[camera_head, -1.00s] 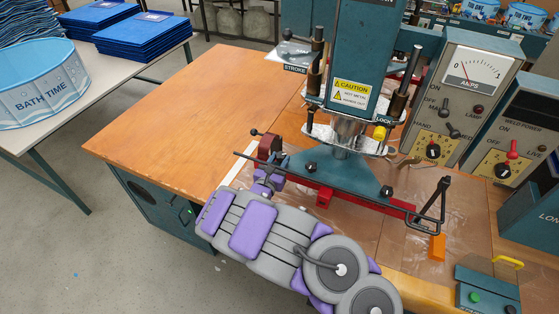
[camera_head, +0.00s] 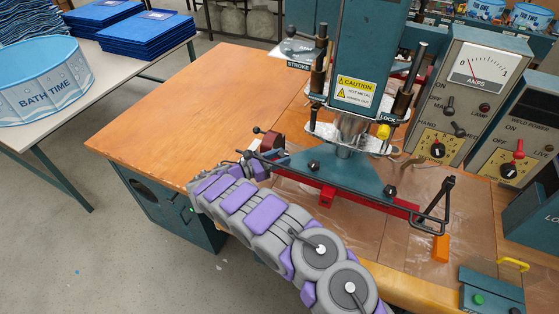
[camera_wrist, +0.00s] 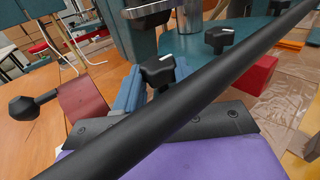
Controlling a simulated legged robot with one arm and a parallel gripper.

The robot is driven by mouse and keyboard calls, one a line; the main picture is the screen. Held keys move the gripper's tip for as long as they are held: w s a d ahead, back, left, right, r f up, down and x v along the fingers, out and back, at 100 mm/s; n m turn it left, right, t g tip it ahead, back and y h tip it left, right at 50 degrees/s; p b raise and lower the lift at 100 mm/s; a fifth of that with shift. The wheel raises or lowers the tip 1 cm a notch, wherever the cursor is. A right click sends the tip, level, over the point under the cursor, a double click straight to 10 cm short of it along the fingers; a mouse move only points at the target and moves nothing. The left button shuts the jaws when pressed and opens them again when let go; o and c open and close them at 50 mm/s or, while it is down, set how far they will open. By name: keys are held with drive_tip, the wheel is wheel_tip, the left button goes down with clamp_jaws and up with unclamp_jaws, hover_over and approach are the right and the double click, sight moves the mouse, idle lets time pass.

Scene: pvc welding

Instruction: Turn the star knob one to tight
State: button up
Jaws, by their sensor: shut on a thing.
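The near star knob (camera_wrist: 158,70) is black with a white mark and stands in front of my gripper in the wrist view. My gripper (camera_head: 257,165) is at the left end of the press's front bar in the head view.
A red clamp (camera_wrist: 80,103) with a black ball lever (camera_wrist: 22,108) is close on the left. The long rod crosses right in front of the wrist camera. A red block (camera_wrist: 252,72) is to the right. The wooden table (camera_head: 170,120) is clear on the left.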

drive_tip(key=shift+w+a+m+g+h+b, duration=0.1)
drive_tip(key=shift+a+m+g+h+b, duration=0.15)
drive_tip(key=shift+m+g+h+b, duration=0.6)
drive_tip(key=shift+d+g, duration=0.1)
drive_tip(key=shift+g, duration=0.15)
drive_tip(key=shift+w+r+m+g, duration=0.1)
drive_tip(key=shift+r+m+g, duration=0.15)
drive_tip(key=shift+g, duration=0.15)
drive_tip(key=o, duration=0.7)
drive_tip(key=shift+c, duration=0.2)
drive_tip(key=o, duration=0.4)
drive_tip(key=shift+a+f, duration=0.15)
drive_tip(key=shift+a, duration=0.05)
drive_tip(key=shift+d, duration=0.15)
